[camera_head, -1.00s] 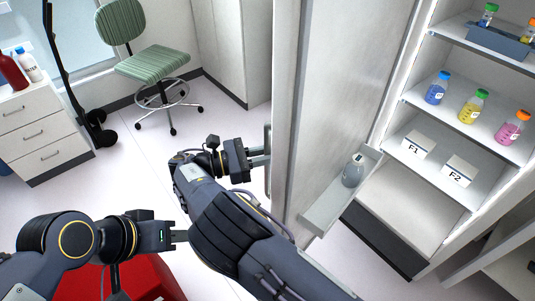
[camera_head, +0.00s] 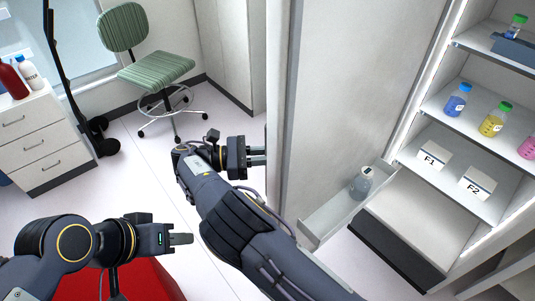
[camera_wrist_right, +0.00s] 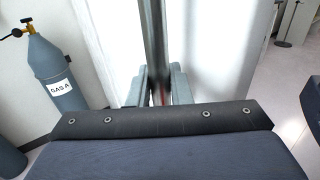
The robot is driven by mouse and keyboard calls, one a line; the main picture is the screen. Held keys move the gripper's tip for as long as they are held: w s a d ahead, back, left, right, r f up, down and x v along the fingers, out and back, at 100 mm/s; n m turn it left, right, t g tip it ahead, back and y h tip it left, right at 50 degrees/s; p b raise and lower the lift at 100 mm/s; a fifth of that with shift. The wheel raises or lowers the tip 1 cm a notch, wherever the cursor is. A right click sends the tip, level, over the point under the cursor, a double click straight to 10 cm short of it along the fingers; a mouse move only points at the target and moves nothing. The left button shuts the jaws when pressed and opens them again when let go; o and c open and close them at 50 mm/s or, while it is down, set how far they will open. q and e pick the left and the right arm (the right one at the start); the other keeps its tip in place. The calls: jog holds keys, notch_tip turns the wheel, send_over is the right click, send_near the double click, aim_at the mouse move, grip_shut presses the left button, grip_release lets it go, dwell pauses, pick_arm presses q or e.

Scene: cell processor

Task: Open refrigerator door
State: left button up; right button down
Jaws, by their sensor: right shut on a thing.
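The refrigerator door (camera_head: 345,95) stands swung open, its inner face and low door shelf (camera_head: 335,217) showing in the head view. The refrigerator's inside (camera_head: 405,215) is exposed to the right of it. My right gripper (camera_head: 258,153) is at the door's outer side, shut on the door handle. In the right wrist view the vertical handle bar (camera_wrist_right: 155,40) runs between the fingers of this gripper (camera_wrist_right: 160,88). My left gripper (camera_head: 181,239) is at the lower left, away from the door and empty; its fingers overlap, so their gap is hidden.
Bottles such as the blue one (camera_head: 456,102) and boxes F1 (camera_head: 431,158) and F2 (camera_head: 477,184) stand on the shelves. A green chair (camera_head: 155,68) is behind. A gas cylinder (camera_wrist_right: 55,75) shows in the wrist view.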

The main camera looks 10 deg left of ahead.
jog(key=c, duration=1.4)
grip_release()
jog(key=shift+r, duration=0.1)
